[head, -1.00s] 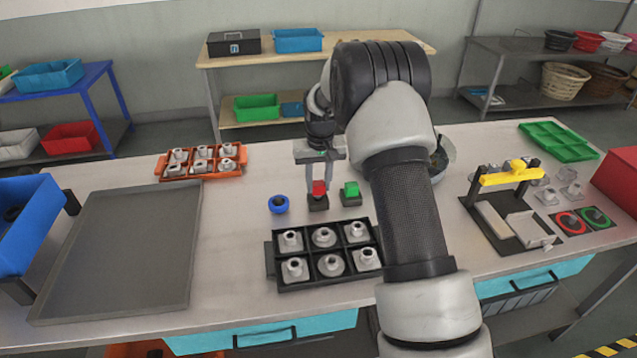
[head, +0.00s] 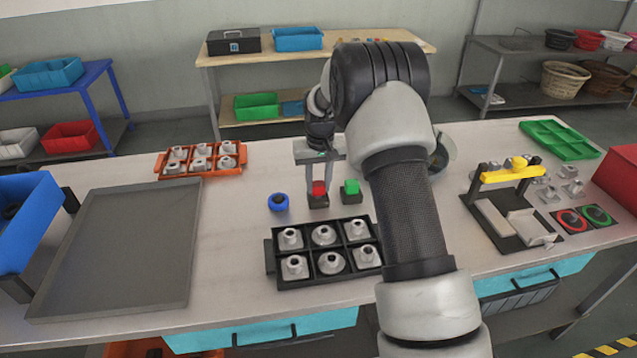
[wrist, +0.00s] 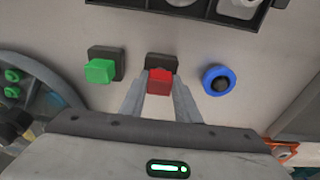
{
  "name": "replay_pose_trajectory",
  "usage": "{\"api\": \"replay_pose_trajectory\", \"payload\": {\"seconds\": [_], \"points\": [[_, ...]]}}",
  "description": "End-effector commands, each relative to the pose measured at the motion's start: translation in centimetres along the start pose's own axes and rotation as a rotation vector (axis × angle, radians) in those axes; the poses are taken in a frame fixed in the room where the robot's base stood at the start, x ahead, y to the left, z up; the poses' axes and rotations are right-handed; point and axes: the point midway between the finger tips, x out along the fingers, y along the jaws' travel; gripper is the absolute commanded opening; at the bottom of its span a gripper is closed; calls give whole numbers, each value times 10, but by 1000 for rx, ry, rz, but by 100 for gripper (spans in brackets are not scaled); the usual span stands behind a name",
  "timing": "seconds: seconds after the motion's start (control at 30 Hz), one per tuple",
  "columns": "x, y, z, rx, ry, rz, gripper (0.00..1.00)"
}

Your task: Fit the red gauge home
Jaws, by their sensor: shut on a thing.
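My gripper (head: 319,184) is shut on the red gauge (head: 318,188), a small red block. In the wrist view the fingers hold the red gauge (wrist: 160,82) from both sides. A black square base (head: 318,202) lies directly under it on the bench, and its edge shows behind the gauge in the wrist view (wrist: 162,60). I cannot tell whether the gauge is seated in the base or just above it. A green block (head: 350,187) on a similar dark base stands to the right. A blue round piece (head: 279,202) with a dark knob stands to the left.
A black tray (head: 268,262) of grey metal parts lies in front of the gripper. An orange tray (head: 160,166) of similar parts is at the back left. A large grey tray (head: 115,250) lies at left, and a yellow-handled fixture (head: 512,174) stands at right.

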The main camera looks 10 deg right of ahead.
Motion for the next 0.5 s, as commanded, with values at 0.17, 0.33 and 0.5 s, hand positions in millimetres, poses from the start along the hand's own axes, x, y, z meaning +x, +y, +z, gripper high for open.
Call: {"api": "replay_pose_trajectory", "payload": {"seconds": [0.17,0.33,0.5], "points": [[3,0,0,0,0,0,6],[5,0,1,0,0,0,6],[7,0,1,0,0,0,6]]}}
